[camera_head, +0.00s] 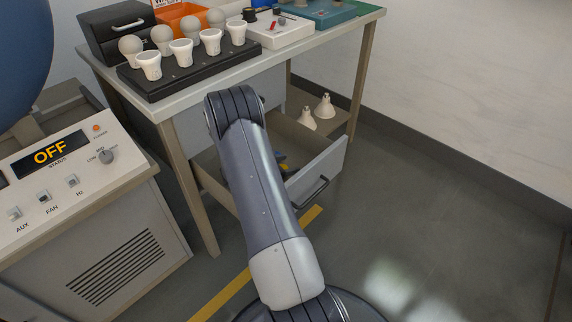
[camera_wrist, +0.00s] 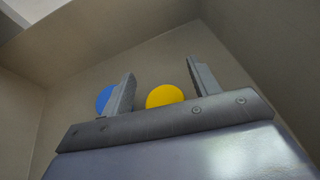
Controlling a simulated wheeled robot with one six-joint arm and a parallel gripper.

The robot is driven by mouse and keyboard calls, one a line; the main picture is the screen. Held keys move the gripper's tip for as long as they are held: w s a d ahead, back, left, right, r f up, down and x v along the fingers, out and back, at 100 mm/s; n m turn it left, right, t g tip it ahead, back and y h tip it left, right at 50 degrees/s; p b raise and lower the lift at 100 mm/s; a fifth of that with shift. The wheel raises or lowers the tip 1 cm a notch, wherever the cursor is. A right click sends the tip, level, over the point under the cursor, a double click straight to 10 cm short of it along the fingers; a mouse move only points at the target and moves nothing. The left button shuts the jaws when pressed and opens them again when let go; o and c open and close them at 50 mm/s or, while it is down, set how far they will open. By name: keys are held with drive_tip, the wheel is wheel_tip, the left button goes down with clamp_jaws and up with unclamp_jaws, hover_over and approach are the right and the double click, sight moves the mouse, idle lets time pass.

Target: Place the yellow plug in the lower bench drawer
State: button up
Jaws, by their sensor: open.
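The bench drawer (camera_head: 322,172) stands pulled open under the bench, with its black handle at the front. In the wrist view its bare floor and walls (camera_wrist: 75,75) surround my gripper. My gripper (camera_wrist: 160,72) is open, its two fingers reaching down into the drawer. A round yellow piece, which looks like the yellow plug (camera_wrist: 165,96), shows between the fingers, partly hidden by the gripper body. I cannot tell whether it touches a finger. A round blue piece (camera_wrist: 104,98) lies just left of the left finger. In the head view my arm hides the gripper.
The bench top (camera_head: 290,62) carries a black rack (camera_head: 190,75) with several white bulb holders, a white box and a teal tray. Two white bulbs (camera_head: 325,107) stand on a shelf behind the drawer. A control cabinet (camera_head: 130,265) reading OFF stands left. The floor at right is clear.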

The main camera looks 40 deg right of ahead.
drive_tip(key=shift+r, duration=0.15)
drive_tip(key=shift+r+p, duration=0.25)
drive_tip(key=shift+p, duration=0.15)
drive_tip(key=p+v, duration=0.3)
drive_tip(key=v, duration=0.9)
drive_tip(key=shift+r, duration=0.25)
idle(0.4)
